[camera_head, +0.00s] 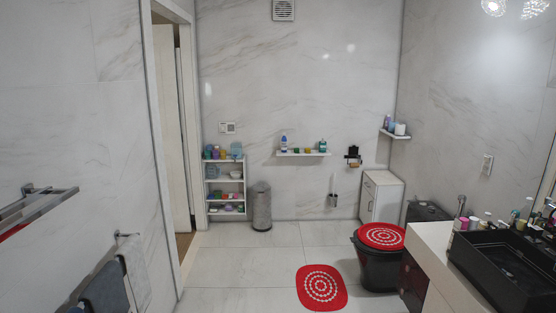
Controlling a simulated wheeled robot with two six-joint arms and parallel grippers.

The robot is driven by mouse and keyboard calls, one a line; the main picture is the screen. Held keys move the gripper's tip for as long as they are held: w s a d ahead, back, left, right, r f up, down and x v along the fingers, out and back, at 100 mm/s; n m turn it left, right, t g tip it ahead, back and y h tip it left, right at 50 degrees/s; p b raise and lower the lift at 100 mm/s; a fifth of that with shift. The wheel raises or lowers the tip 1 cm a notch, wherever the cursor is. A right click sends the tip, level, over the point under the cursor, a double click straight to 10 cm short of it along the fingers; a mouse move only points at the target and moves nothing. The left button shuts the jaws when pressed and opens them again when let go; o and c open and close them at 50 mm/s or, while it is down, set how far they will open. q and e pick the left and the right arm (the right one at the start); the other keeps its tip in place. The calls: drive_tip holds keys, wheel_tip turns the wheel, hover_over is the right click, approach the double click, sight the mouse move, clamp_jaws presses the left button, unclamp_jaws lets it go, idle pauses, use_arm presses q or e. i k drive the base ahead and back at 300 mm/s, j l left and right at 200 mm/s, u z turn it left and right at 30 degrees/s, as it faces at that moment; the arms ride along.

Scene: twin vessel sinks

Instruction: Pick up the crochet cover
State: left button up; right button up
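A red crochet cover (381,235) with white rings lies flat on the closed lid of the black toilet (380,268), at the right of the head view. A matching red crochet mat (321,287) with a similar white ring pattern lies flat on the floor to the left of the toilet. Neither of my grippers shows in the head view, so their state cannot be seen.
A dark vessel sink (505,265) and pale counter (436,240) stand at the right, close to the toilet. A white cabinet (381,195), grey bin (261,206) and white shelf (225,187) line the back. Tiled floor (245,262) at left is clear.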

sight(381, 235)
drive_tip(key=i, duration=4.65)
drive_tip(key=i+z, duration=0.5)
drive_tip(key=l+z, duration=0.4)
drive_tip(key=i+l+z, duration=0.15)
drive_tip(key=l+z, duration=0.2)
drive_tip(key=i+l+z, duration=0.15)
drive_tip(key=l+z, duration=0.25)
drive_tip(key=i+l+z, duration=0.2)
drive_tip(key=z, duration=0.15)
